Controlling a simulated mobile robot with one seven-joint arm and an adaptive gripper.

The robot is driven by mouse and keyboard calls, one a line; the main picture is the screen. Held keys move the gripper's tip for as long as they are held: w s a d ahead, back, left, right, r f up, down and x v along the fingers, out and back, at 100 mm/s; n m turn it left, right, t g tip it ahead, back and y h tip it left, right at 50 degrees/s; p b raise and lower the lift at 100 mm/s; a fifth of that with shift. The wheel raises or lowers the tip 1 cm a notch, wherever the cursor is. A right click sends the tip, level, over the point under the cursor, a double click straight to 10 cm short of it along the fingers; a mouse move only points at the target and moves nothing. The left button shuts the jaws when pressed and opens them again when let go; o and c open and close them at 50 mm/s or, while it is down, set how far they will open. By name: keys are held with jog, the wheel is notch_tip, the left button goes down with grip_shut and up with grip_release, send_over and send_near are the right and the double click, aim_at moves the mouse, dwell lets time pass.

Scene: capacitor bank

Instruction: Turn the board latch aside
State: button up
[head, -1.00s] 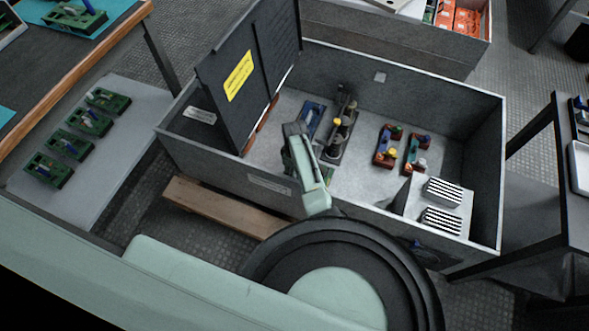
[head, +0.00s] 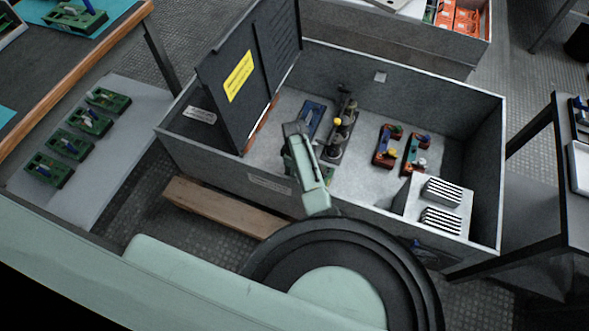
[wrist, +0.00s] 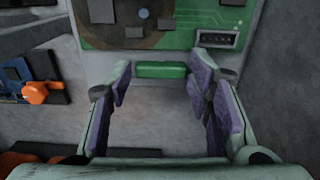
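In the wrist view my gripper (wrist: 159,84) is open, its two purple-padded fingers spread wide with nothing held. A short green bar (wrist: 160,70) lies between and just beyond the fingertips, at the near edge of a green circuit board (wrist: 200,28). The fingers look apart from the bar. An orange lever (wrist: 35,92) on a blue and black block stands to the left of the fingers. I cannot tell for sure which part is the board latch. In the head view my arm reaches into the grey cabinet (head: 400,85), and its end is hard to make out.
The cabinet's dark door with a yellow label (head: 239,76) stands open at left. Inside, a blue part (head: 312,118), red and blue parts (head: 388,148) and a striped block (head: 443,192) stand near my arm. A wooden plank (head: 222,207) lies in front.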

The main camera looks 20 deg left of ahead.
jog(key=shift+o, duration=1.2)
jog(key=shift+m, duration=0.3)
